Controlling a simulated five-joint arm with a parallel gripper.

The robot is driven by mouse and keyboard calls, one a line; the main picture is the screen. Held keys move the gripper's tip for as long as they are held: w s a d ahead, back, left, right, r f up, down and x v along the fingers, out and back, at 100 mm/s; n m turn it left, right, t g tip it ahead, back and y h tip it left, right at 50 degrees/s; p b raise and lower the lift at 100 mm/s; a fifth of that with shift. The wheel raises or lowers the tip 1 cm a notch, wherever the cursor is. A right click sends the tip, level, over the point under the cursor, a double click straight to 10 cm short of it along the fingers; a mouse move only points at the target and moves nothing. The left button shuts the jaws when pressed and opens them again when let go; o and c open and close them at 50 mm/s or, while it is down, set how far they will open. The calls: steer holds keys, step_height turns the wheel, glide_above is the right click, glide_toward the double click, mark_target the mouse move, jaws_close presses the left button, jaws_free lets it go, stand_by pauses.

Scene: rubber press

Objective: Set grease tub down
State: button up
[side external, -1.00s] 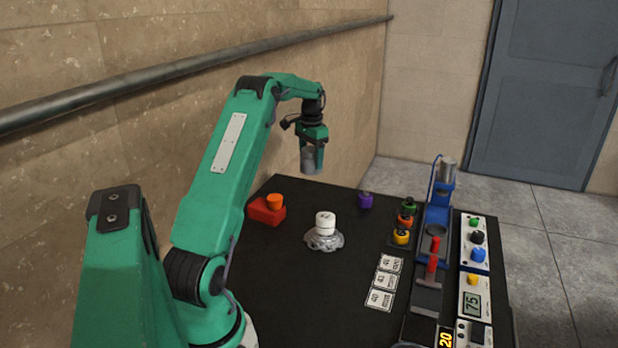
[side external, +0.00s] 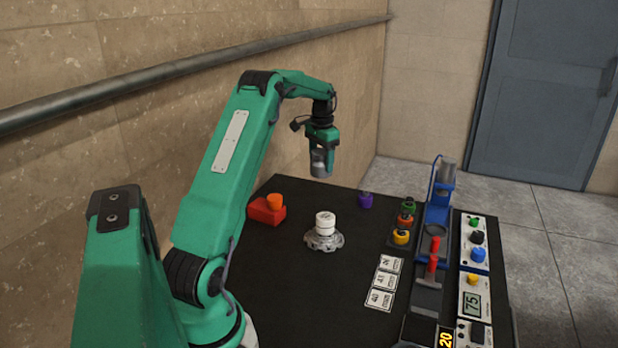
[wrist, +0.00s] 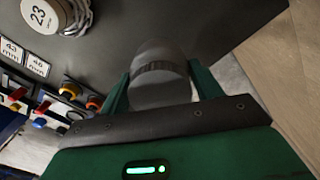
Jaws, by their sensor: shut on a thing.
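My gripper (side external: 321,158) is shut on the grease tub (side external: 319,170), a grey cylinder, and holds it in the air above the back of the black table (side external: 285,295). In the wrist view the tub (wrist: 158,68) sits between the two green fingers of my gripper (wrist: 160,88), with a darker band around it. Its far end is hidden from the wrist camera.
A white-capped piece (side external: 325,219) stands on a silver base (side external: 323,241) mid-table. A red block with an orange knob (side external: 267,210) is left, a purple piece (side external: 365,200) at the back. Coloured knobs, cards (side external: 385,283) and a blue press (side external: 440,205) fill the right.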

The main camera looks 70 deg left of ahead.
steer(key=w+d+m, duration=0.1)
steer(key=w+d, duration=0.2)
steer(key=d, duration=0.7)
steer(key=s+a+f, duration=0.1)
steer(key=a+f, duration=0.1)
steer(key=a, duration=0.1)
steer(key=a+f, duration=0.2)
steer(key=a, duration=0.2)
steer(key=s+a+f, duration=0.1)
steer(key=a+f, duration=0.1)
steer(key=a, duration=0.2)
steer(key=shift+s+f, duration=0.35)
steer(key=shift+f, duration=0.05)
steer(key=shift+f, duration=2)
steer(key=shift+f, duration=0.1)
steer(key=o, duration=1.2)
steer(key=shift+f, duration=0.1)
